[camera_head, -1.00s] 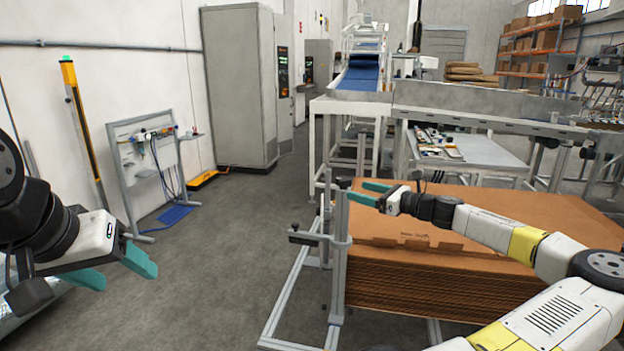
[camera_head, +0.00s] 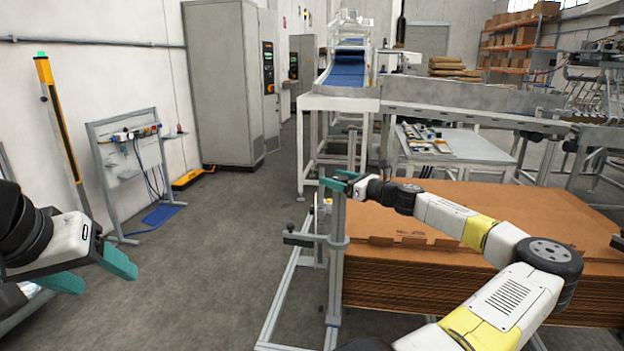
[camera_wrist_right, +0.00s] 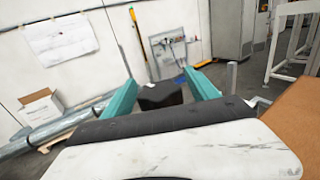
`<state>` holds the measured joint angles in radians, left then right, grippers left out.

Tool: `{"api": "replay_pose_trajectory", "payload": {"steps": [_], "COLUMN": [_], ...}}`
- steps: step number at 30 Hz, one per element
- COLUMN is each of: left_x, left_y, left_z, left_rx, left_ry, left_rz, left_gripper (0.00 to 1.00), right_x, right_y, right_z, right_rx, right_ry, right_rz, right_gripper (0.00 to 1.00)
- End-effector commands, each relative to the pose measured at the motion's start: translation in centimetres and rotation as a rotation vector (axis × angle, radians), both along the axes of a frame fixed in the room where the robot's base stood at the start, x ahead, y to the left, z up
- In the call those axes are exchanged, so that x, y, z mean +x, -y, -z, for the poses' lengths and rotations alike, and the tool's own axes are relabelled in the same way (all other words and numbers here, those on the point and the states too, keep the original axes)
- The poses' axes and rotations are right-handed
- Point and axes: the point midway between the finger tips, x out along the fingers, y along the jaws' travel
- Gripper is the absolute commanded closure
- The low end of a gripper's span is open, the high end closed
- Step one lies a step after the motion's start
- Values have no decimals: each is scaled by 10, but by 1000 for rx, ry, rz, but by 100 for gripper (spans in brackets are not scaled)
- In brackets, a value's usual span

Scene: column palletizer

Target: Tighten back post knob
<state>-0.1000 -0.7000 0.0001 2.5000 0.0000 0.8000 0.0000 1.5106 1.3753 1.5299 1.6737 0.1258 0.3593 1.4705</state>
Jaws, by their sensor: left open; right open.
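A grey metal frame holds the cardboard stack. Its nearer post (camera_head: 337,265) stands upright at the stack's left front corner, with a clamp and dark knob (camera_head: 290,240) on its left side. A thinner post (camera_head: 352,150) rises behind it. My right gripper (camera_head: 336,180) is open in the head view, with its teal fingers over the top of the nearer post; contact cannot be told. In the right wrist view, a dark block (camera_wrist_right: 160,95) shows between the open fingers; I cannot tell what it is. My left gripper (camera_head: 109,281) is open and empty at the left.
The flat cardboard stack (camera_head: 500,225) fills the lower right, beneath my right arm. A conveyor (camera_head: 450,95) and a work table (camera_head: 465,147) stand behind it. A tool stand (camera_head: 130,170) and grey cabinet (camera_head: 225,85) line the left wall. The floor between is clear.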

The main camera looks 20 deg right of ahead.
Motion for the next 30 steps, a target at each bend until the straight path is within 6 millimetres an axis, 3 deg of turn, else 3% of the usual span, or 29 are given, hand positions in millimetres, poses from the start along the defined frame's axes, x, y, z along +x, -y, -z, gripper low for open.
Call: {"api": "replay_pose_trajectory", "payload": {"steps": [9, 18, 30], "left_x": [0, 0, 0], "left_y": [0, 0, 0], "left_z": [0, 0, 0], "left_rx": [0, 0, 0], "left_ry": [0, 0, 0], "left_rz": [0, 0, 0], "left_gripper": [37, 37, 37], "right_x": [3, 3, 3], "right_y": [-2, -2, -1], "right_z": [0, 0, 0], "right_rx": [1, 1, 1], "right_ry": [0, 0, 0], "right_rz": [0, 0, 78], "right_gripper": [34, 92, 94]}}
